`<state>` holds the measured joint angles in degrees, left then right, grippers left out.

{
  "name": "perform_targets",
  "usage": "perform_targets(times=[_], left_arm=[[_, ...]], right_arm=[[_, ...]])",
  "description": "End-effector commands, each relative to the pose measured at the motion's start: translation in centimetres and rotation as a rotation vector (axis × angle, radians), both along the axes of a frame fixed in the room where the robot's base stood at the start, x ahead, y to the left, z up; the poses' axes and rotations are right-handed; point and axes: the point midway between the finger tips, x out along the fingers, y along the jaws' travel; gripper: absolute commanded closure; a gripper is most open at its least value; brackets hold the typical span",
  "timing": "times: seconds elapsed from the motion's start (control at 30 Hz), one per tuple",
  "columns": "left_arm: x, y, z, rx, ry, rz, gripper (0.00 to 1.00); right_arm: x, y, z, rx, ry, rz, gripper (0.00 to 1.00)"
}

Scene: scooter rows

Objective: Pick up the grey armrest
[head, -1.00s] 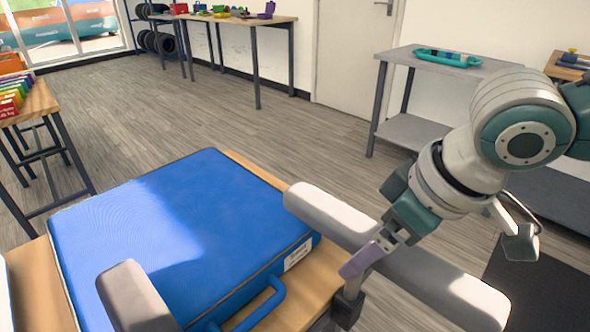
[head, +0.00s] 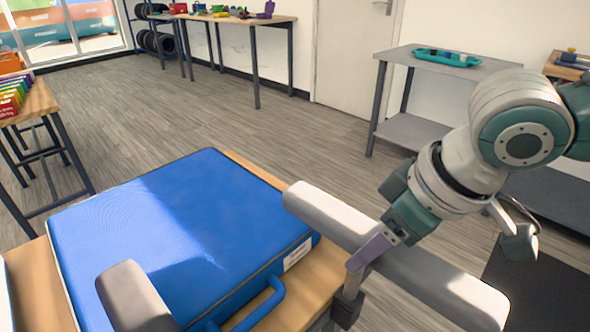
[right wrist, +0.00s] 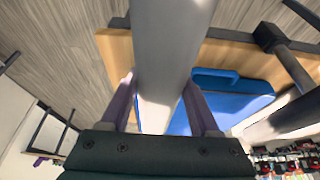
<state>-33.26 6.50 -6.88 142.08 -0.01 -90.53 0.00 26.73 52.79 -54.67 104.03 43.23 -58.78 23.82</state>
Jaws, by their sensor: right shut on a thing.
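A long grey armrest (head: 430,282) lies diagonally across the right of the head view, past the table's edge, on a dark post (head: 347,303). My right gripper (head: 358,264) comes down over its middle, with purple fingers shut on it. In the right wrist view, the armrest (right wrist: 170,45) runs between the two fingers of the gripper (right wrist: 158,82), one on each side. A second grey armrest (head: 133,297) shows at the lower left of the head view, apart from my gripper. My left gripper is not in view.
A blue case (head: 180,225) with a handle lies on a wooden table (head: 40,285) beside the armrest. A grey side table (head: 440,66) with a teal tray (head: 447,57) stands at the back right. The floor (head: 210,110) behind is clear.

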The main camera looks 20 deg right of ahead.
Motion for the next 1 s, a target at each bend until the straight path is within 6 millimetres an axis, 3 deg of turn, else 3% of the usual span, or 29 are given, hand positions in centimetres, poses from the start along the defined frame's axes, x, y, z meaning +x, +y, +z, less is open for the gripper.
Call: perform_targets(times=[0.17, 0.8, 1.0], left_arm=[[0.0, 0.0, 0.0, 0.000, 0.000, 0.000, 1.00], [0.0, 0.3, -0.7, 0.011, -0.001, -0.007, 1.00], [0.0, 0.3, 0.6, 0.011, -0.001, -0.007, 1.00]], right_arm=[[0.0, 0.0, 0.0, 0.000, 0.000, 0.000, 1.00], [0.1, 0.0, 0.4, 0.000, -0.004, 0.001, 1.00], [0.1, 0.0, 3.9, 0.001, -0.006, 0.001, 1.00]])
